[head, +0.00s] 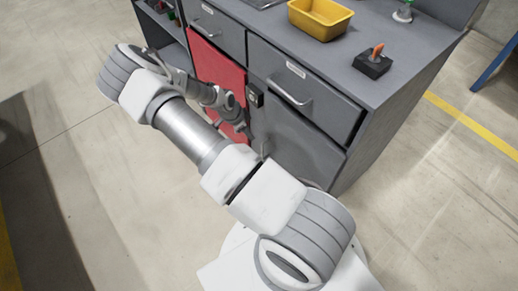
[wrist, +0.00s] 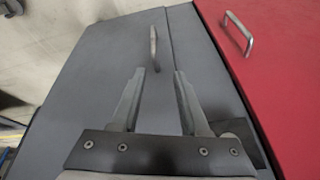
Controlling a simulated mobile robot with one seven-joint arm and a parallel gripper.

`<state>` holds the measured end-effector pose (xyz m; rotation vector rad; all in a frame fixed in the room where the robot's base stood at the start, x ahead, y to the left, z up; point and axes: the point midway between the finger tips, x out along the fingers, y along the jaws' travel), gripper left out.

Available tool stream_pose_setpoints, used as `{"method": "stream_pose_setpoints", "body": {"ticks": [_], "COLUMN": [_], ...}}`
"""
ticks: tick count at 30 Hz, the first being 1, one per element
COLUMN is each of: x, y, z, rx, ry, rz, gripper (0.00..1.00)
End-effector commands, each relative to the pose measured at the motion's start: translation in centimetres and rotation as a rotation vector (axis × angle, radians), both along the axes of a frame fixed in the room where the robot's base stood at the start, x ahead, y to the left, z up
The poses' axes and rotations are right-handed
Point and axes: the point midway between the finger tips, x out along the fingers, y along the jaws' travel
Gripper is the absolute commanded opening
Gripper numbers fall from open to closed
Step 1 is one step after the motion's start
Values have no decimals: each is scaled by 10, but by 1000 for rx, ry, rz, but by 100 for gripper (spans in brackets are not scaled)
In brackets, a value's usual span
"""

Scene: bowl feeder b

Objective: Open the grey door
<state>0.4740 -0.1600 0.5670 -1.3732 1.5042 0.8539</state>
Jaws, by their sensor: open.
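The grey door (head: 300,145) is at the lower right of the cabinet front and looks shut. It fills the left and middle of the wrist view (wrist: 95,85). Its metal bar handle (wrist: 153,47) stands near its right edge. My gripper (wrist: 160,71) is open and empty, with its fingertips pointing at the handle. The handle lies just beyond the fingertips, between them and nearer the left finger. I cannot tell whether they touch. In the head view my gripper (head: 243,128) is in front of the cabinet, and my arm partly hides the area around the handle.
A red door (head: 218,75) with its own handle (wrist: 239,33) is beside the grey door. A drawer (head: 305,95) with a bar handle (head: 290,93) is above it. A yellow bin (head: 320,18) and a black joystick box (head: 372,63) stand on top. The floor in front is clear.

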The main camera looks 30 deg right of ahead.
Motion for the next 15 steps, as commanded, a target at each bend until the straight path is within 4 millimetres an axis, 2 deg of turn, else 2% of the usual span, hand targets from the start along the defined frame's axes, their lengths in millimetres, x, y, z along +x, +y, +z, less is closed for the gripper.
{"method": "stream_pose_setpoints", "body": {"ticks": [3, 8, 15], "x": [-10, -12, -14], "y": [-5, -10, -26], "z": [-10, -20, -62], "rx": [-16, -20, -19], "ry": [68, 89, 88], "rz": [71, 92, 87], "gripper": [45, 45, 45]}}
